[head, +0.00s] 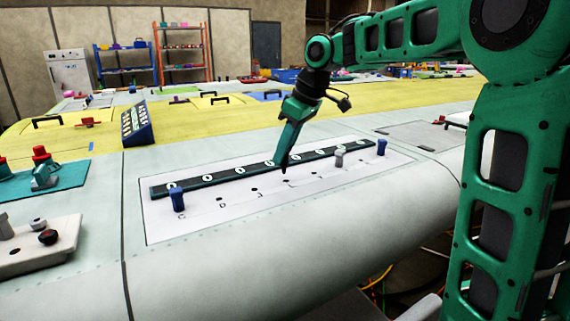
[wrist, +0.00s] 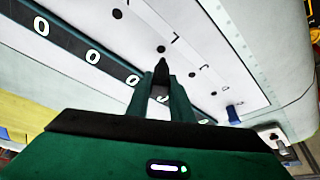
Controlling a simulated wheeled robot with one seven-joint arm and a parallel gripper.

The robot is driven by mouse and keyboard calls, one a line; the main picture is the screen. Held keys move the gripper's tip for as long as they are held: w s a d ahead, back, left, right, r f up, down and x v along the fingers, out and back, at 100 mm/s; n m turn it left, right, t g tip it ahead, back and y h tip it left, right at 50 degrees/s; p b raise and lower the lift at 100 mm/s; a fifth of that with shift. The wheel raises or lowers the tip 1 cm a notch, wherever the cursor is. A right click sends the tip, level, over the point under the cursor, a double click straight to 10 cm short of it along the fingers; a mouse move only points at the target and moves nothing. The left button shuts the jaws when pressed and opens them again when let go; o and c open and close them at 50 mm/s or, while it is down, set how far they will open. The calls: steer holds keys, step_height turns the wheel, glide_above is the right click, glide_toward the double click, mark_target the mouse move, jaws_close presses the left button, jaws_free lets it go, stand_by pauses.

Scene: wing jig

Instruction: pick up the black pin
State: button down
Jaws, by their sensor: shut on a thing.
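My gripper (head: 286,168) points down over the middle of a white panel on the wing. Its fingers (wrist: 162,95) are shut on the black pin (wrist: 161,72), a small dark piece with a narrow tip. In the head view the pin shows only as a dark bit at the fingertips, near the middle of the row of holes. I cannot tell whether its tip is in a hole or above it.
A blue pin (head: 178,199) stands at the left of the row; a grey pin (head: 339,158) and another blue pin (head: 382,147) stand at the right. A dark numbered strip (head: 215,182) runs behind them. A grey fixture (head: 40,255) sits front left.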

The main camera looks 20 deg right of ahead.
steer(key=s+a+r, duration=0.2)
steer(key=a+r, duration=0.4)
steer(key=a, duration=0.4)
steer(key=shift+s+a+r, duration=0.2)
steer(key=shift+a, duration=0.2)
